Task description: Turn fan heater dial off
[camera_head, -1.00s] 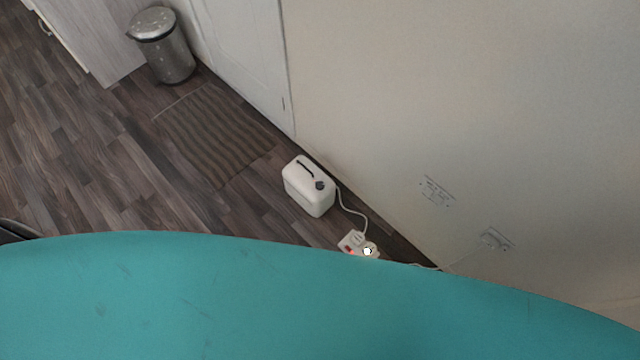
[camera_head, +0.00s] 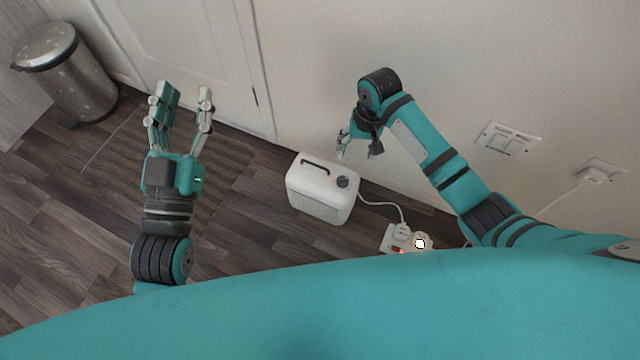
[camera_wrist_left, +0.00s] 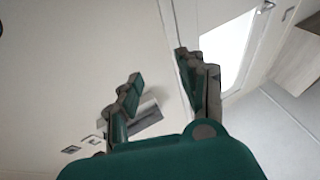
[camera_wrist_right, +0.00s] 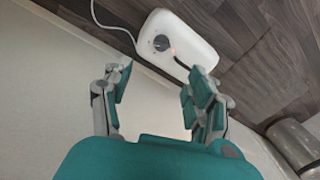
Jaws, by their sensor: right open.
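The fan heater (camera_head: 318,195) is a white box with a dark handle slot on the floor by the wall. Its dark round dial (camera_head: 343,182) is on the top face; the dial also shows in the right wrist view (camera_wrist_right: 161,43), with a small red light beside it. My right gripper (camera_head: 358,146) is up and to the right of the heater in the head view, apart from it. In the right wrist view its fingers (camera_wrist_right: 157,78) are spread and empty. My left gripper (camera_head: 186,92) is left of the heater, open and empty; its spread fingers show in the left wrist view (camera_wrist_left: 158,68).
A white power strip (camera_head: 392,240) with plugs and a cord lies right of the heater. Wall sockets (camera_head: 508,138) are on the right wall. A metal bin (camera_head: 68,75) stands at the upper left, near a door (camera_head: 190,50). The floor left of the heater is clear.

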